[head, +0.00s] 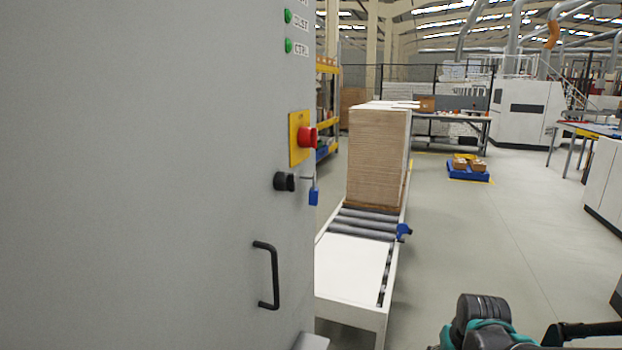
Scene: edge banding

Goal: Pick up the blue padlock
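A small blue padlock (314,196) hangs at the right edge of the tall grey cabinet, just right of a black rotary knob (285,181). A thin shackle or hasp seems to run from the knob towards it. My arm (485,318) shows at the bottom right, well below and to the right of the padlock. My gripper itself cannot be made out in this view, so its fingers and anything in them are hidden.
The grey cabinet (150,200) fills the left, with a red button (307,138) and a black handle (267,275). A roller conveyor (350,265) carrying stacked wood panels (376,158) stands beside it. A blue pallet (468,174) lies farther back. The floor at right is open.

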